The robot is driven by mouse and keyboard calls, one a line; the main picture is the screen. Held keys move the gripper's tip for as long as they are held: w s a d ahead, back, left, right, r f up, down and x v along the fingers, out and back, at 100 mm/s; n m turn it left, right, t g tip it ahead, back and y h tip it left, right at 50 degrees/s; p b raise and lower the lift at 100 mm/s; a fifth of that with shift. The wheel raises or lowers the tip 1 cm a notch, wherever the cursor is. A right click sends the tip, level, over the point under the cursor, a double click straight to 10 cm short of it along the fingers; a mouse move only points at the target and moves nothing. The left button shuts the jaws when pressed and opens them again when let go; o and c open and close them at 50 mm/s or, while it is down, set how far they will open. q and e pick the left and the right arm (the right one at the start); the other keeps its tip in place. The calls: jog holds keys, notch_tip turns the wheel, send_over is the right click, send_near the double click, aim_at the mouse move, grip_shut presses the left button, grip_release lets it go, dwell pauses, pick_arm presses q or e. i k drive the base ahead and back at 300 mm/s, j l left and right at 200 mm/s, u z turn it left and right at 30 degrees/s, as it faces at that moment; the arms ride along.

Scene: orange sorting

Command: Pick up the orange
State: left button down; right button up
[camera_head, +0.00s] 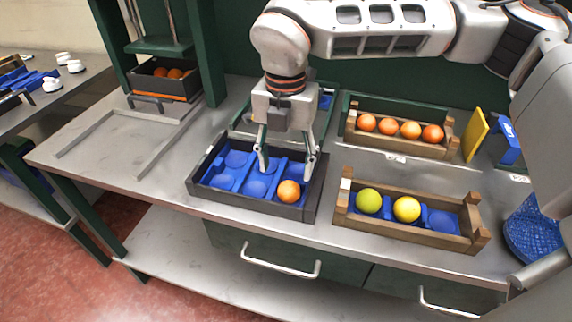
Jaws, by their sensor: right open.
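An orange (289,191) sits in a front right pocket of the black tray (254,203) with blue pockets, on the grey workbench. The tray's other visible pockets look empty. My right gripper (288,168) points down over the tray with its two fingers spread apart. Its fingertips are above and behind the orange, and nothing is between them. Whether the fingers touch the tray cannot be told. My left gripper is not in view.
A wooden crate (411,238) holds a green and a yellow fruit. Another wooden crate (346,134) behind it holds several oranges. A yellow panel (475,135) stands at the right. A dark box (146,84) with oranges is at the back left. The bench's left part is clear.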

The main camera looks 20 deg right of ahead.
aim_at(367, 201)
jog(key=k, duration=1)
